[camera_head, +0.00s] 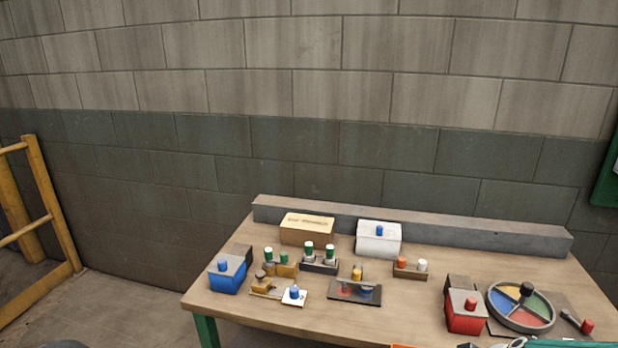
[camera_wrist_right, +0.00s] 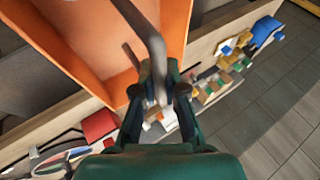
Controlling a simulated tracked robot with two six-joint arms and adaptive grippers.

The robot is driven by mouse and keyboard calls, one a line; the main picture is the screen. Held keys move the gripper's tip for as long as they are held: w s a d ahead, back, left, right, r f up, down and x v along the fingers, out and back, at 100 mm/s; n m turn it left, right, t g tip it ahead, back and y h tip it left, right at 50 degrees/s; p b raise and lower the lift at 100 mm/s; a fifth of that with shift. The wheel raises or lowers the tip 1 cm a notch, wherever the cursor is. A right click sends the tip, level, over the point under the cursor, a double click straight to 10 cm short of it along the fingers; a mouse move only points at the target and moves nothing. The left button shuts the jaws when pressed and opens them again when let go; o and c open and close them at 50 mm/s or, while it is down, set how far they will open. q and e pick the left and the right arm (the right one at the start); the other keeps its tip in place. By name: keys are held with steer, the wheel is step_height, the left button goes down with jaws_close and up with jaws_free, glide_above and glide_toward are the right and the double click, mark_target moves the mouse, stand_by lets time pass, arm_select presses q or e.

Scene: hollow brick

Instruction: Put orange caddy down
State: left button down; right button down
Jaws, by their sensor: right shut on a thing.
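The orange caddy (camera_wrist_right: 75,35) fills the upper left of the right wrist view, with its open inside and a grey bar handle (camera_wrist_right: 150,40) showing. My right gripper (camera_wrist_right: 160,90) is shut on that handle. The caddy is seen over the table, and its underside is hidden, so I cannot tell whether it touches anything. In the head view only a thin orange sliver (camera_head: 402,346) shows at the bottom edge, probably the caddy. My left gripper is not in view.
The wooden table (camera_head: 240,308) carries a blue box (camera_head: 226,278), a white box (camera_head: 378,240), a cardboard box (camera_head: 307,229), a red box (camera_head: 466,315), a coloured wheel (camera_head: 521,306) and several small peg blocks. A grey beam (camera_head: 450,233) runs along the back. Bare tabletop shows at front centre.

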steer(key=a+f+n, duration=0.1)
steer(key=f, duration=0.1)
steer(key=s+a+f+n+g+y, duration=0.1)
steer(key=a+f, duration=0.1)
steer(key=a+f+n, duration=0.1)
steer(key=f, duration=0.1)
steer(key=shift+s+a+f, duration=0.2)
steer(key=shift+s+f, duration=0.05)
steer(key=shift+f, duration=0.15)
steer(key=shift+w+f+n+g+y, duration=0.2)
steer(key=shift+n+g+y, duration=0.1)
steer(key=shift+n+g, duration=0.1)
steer(key=shift+w+n+g, duration=0.15)
steer(key=shift+n+g, duration=0.15)
steer(key=shift+n, duration=0.2)
